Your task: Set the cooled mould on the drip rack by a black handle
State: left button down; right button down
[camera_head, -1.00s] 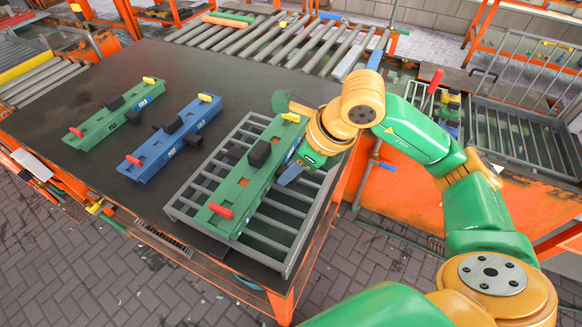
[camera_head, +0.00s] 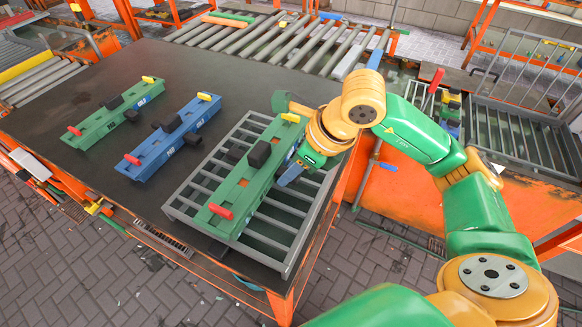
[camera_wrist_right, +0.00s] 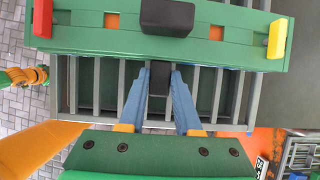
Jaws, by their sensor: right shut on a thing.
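A long green mould (camera_head: 245,182), with a red end piece, a yellow end piece and a black block on top, lies lengthwise over the grey slatted drip rack (camera_head: 285,222). It looks level with the slats; I cannot tell if a small gap is left beneath. My right gripper (camera_head: 285,176) reaches in from the mould's right side. In the right wrist view, its blue fingers (camera_wrist_right: 157,82) are shut on the mould's black side handle (camera_wrist_right: 160,76). In the head view that handle is hidden by the gripper. My left gripper is out of view.
Another green mould (camera_head: 105,122) and a blue mould (camera_head: 158,153) lie on the dark table (camera_head: 225,75), left of the rack. The rack sits at the table's right edge. A roller conveyor (camera_head: 270,38) runs behind the table. The table's back middle is clear.

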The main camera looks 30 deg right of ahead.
jog(key=shift+f+b, duration=0.15)
jog(key=shift+b, duration=0.2)
dwell(0.3)
jog(key=c, duration=0.5)
grip_release()
jog(key=shift+s, duration=0.1)
jog(key=o, duration=0.4)
notch_tip(320, 180, up, 7)
jog(key=p, duration=0.5)
jog(key=shift+p, duration=0.4)
